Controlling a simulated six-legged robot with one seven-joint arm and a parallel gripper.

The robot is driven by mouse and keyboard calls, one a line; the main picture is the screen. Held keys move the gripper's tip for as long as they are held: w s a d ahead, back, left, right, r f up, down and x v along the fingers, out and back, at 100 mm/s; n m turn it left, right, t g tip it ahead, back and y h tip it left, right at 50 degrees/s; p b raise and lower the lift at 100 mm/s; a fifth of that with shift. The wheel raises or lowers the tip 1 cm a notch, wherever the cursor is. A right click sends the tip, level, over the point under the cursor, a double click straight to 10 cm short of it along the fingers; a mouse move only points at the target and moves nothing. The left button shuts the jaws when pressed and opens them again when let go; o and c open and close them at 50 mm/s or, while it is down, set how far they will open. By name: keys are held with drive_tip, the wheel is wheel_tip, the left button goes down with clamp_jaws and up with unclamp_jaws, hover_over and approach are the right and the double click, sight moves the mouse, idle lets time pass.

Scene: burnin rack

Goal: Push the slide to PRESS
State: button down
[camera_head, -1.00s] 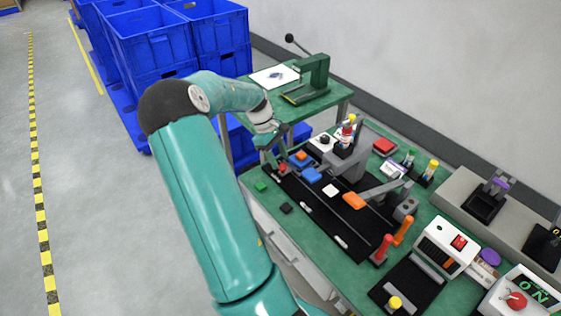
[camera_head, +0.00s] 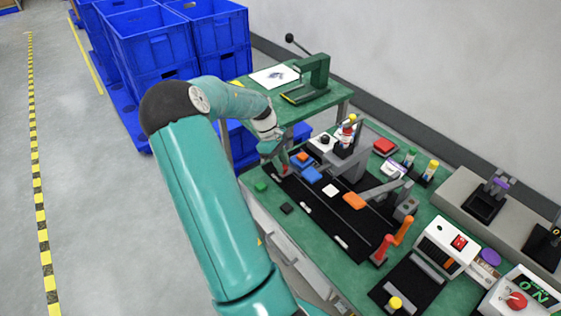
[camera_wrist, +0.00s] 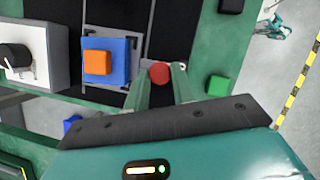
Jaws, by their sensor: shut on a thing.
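My gripper (camera_wrist: 160,78) is shut on a round red knob (camera_wrist: 159,72), which shows between its two green fingertips in the wrist view. The red knob (camera_head: 285,169) is partly hidden by my fingers in the head view. It stands at the far left end of a black track (camera_head: 317,211) on the green bench. I take the knob to be the slide's handle, but its base is hidden. A blue block with an orange top (camera_wrist: 98,62) is just left of my gripper in the wrist view. No readable PRESS label shows.
A white box with a black dial (camera_wrist: 16,58) is left in the wrist view. Levers, bottles and devices crowd the bench's right side. A green press (camera_head: 313,73) stands behind.

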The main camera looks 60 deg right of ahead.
drive_tip(key=s+a, duration=0.1)
drive_tip(key=s, duration=0.1)
drive_tip(key=s+a, duration=0.1)
drive_tip(key=s, duration=0.2)
drive_tip(key=s+a, duration=0.1)
drive_tip(key=s, duration=0.1)
drive_tip(key=shift+s+a, duration=0.15)
drive_tip(key=shift+a, duration=0.2)
drive_tip(key=c, duration=1.2)
unclamp_jaws()
drive_tip(key=shift+o, duration=0.2)
drive_tip(key=v, duration=1.4)
